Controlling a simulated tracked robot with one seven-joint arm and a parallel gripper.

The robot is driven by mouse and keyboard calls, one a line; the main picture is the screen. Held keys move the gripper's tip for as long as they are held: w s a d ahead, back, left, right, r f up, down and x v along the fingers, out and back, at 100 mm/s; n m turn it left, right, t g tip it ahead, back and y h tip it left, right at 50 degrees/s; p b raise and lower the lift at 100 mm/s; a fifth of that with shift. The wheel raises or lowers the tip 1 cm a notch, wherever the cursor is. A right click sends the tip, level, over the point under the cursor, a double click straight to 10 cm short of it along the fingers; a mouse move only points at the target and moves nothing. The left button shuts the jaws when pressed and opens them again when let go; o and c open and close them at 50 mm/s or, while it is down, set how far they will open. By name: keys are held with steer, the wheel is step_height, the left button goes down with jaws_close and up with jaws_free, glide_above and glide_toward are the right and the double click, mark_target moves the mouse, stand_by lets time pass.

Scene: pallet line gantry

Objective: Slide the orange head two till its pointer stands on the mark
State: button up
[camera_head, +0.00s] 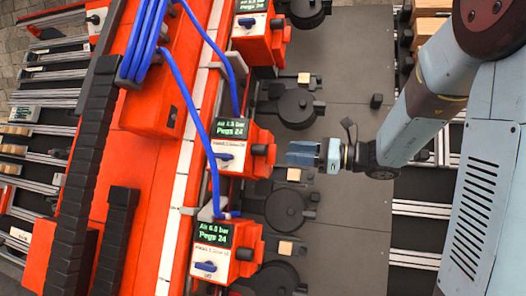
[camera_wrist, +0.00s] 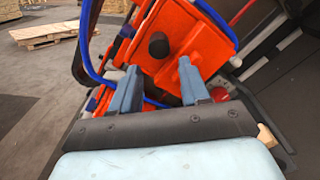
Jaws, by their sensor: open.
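Several orange heads sit along the orange beam in the head view. The middle head (camera_head: 244,150), with a green-lettered display and a dark knob (camera_head: 262,150) on its right side, is the one facing my gripper; its number is not legible. My gripper (camera_head: 289,153) is open and empty, just right of that knob and apart from it. In the wrist view the open fingers (camera_wrist: 158,66) point at an orange head (camera_wrist: 180,62), with the dark knob (camera_wrist: 158,45) between and beyond the tips. A white strip (camera_head: 172,165) runs beside the heads. I cannot make out the pointer or mark.
Another head (camera_head: 224,245) is below and another (camera_head: 255,32) above. Blue hoses (camera_head: 193,100) loop over the beam to the heads. Dark round fixtures (camera_head: 296,107) and small pale blocks (camera_head: 294,174) stand on the grey deck. The deck (camera_head: 345,80) above my gripper is mostly clear.

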mark_target(267, 150)
steer(key=x, duration=0.9)
steer(key=shift+c, duration=0.3)
jaws_close()
